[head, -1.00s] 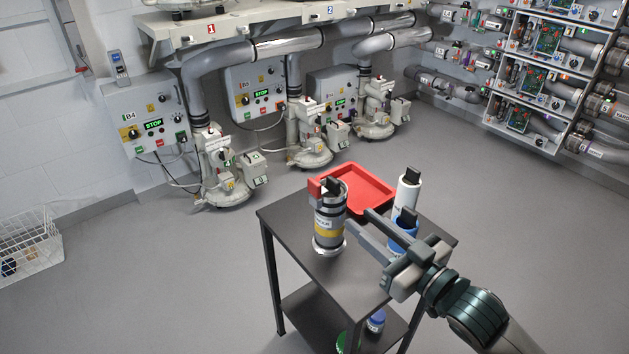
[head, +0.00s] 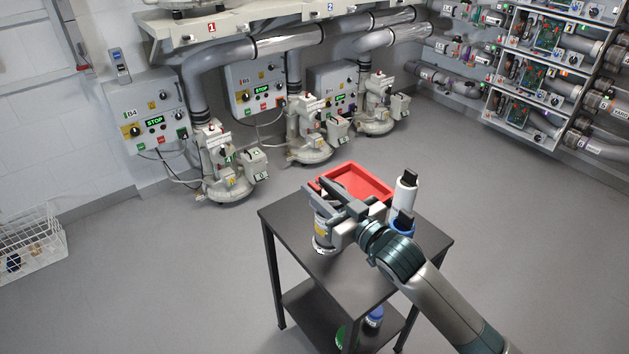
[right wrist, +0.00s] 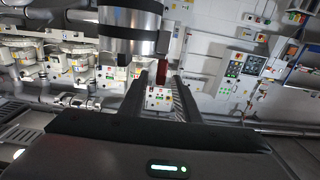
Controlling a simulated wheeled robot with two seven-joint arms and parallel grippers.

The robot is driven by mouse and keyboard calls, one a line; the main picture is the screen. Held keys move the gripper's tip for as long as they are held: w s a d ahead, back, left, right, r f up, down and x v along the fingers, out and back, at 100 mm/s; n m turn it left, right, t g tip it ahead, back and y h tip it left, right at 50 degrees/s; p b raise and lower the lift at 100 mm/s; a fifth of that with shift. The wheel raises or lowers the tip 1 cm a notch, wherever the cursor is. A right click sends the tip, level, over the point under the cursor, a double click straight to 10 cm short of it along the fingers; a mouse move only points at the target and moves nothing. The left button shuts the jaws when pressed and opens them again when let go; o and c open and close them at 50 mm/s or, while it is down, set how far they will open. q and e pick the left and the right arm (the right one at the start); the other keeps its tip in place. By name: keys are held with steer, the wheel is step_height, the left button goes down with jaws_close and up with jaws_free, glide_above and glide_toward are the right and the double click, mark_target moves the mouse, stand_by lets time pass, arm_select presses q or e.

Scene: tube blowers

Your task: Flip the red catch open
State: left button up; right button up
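A steel canister (head: 325,238) with a yellow band stands upright on a dark table. My right gripper (head: 321,190) is at its top and hides most of that end in the head view. In the right wrist view the canister (right wrist: 128,32) fills the top, and the red catch (right wrist: 161,72) hangs from its side. The two fingers of my right gripper (right wrist: 160,84) are apart, with the red catch between or just beyond their tips. I cannot tell whether they touch it. My left gripper is not in view.
The dark table (head: 355,270) also holds a red tray (head: 378,183) behind the canister and a white bottle (head: 404,190) to the right. A blue-ringed container (head: 402,226) stands close to my right arm. Blowers line the wall; the floor around the table is clear.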

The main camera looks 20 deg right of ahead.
steer(key=shift+x, duration=0.9)
steer(key=shift+w, duration=0.2)
steer(key=shift+c, duration=0.3)
jaws_close()
